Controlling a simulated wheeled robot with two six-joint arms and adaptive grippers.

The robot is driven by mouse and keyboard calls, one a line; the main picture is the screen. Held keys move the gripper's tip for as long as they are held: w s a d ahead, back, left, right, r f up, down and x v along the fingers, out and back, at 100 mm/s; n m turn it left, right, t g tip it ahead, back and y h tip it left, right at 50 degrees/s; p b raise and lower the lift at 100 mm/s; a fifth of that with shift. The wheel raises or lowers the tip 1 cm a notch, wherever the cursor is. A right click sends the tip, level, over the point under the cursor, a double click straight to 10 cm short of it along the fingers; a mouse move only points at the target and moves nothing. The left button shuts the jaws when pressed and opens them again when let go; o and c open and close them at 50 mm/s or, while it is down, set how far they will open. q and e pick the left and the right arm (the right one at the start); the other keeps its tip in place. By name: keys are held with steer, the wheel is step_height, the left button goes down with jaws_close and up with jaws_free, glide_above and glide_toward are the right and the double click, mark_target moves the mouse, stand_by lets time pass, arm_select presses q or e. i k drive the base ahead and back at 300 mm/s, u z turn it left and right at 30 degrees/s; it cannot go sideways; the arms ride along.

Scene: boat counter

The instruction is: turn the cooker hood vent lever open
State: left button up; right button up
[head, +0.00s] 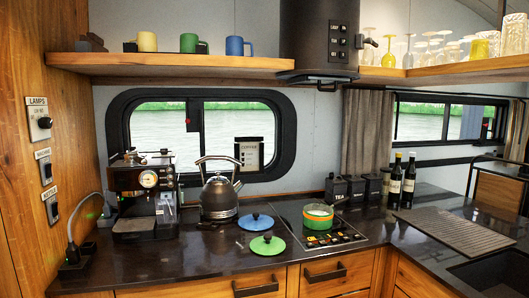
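The dark cylindrical cooker hood (303,38) hangs at the top middle, above the hob. A short dark lever (368,41) sticks out from the hood's right side, pointing right and slightly tilted. A small panel with labels and several switches (338,41) is on the hood's front; its lettering is too small to read. Whether the lever stands at open or shut cannot be told. Neither of my grippers shows in the head view.
A wooden shelf (190,63) with mugs meets the hood's left; glasses stand on the right shelf (460,68). Below are the hob (345,238) with a green-and-orange pot (318,217), a kettle (219,198), two lids and a coffee machine (140,190). The front counter is partly clear.

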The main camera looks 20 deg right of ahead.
mark_target(369, 41)
steer(key=i, duration=1.4)
